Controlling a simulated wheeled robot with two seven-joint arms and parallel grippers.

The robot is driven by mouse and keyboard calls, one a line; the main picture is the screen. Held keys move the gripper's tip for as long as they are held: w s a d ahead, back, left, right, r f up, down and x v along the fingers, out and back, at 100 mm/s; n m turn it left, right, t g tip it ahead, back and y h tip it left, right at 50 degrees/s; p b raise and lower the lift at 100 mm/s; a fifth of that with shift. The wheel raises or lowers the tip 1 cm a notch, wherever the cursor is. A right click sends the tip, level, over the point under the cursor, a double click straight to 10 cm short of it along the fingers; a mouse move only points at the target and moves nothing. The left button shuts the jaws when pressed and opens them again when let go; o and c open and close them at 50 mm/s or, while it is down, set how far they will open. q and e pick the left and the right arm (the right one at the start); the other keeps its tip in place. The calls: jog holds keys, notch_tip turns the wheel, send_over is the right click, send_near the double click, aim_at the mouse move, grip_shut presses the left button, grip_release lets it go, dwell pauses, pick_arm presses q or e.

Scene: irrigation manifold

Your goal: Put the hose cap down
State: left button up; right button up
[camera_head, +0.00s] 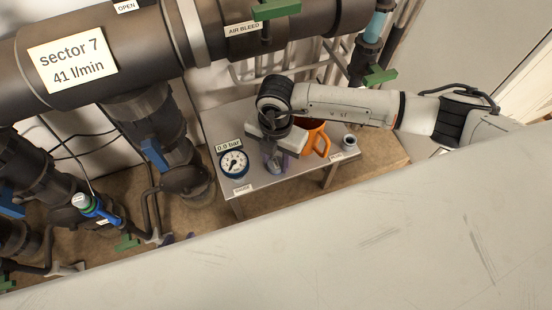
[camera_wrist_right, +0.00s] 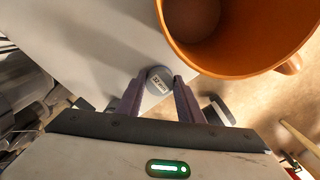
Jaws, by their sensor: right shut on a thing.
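The hose cap (camera_wrist_right: 160,78) is a small round grey cap with a white printed label on its face. My right gripper (camera_wrist_right: 158,88) is shut on it, one finger on each side, in the right wrist view. In the head view my right gripper (camera_head: 273,160) points down over the small grey table (camera_head: 262,198), left of an orange container (camera_head: 318,140). I cannot tell whether the cap touches the table top. My left gripper is not in view.
A round pressure gauge (camera_head: 233,163) sits at the table's left side, and a small grey ring-shaped fitting (camera_head: 349,142) at its right. The orange container (camera_wrist_right: 240,40) is close to my right fingers. Thick dark pipes (camera_head: 110,50) run behind and left.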

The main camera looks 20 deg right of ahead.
aim_at(276, 163)
pick_arm(q)
jog(key=shift+s+f, duration=0.1)
jog(key=shift+f, duration=0.05)
pick_arm(e)
jog(key=o, duration=1.3)
jog(key=shift+f, duration=0.1)
jog(key=shift+c, duration=0.2)
jog(key=shift+r, duration=0.5)
notch_tip(276, 163, up, 7)
jog(key=shift+f+p, duration=0.1)
jog(key=shift+p, duration=0.7)
pick_arm(q)
jog(key=shift+a+r, duration=0.1)
jog(key=shift+r, duration=0.25)
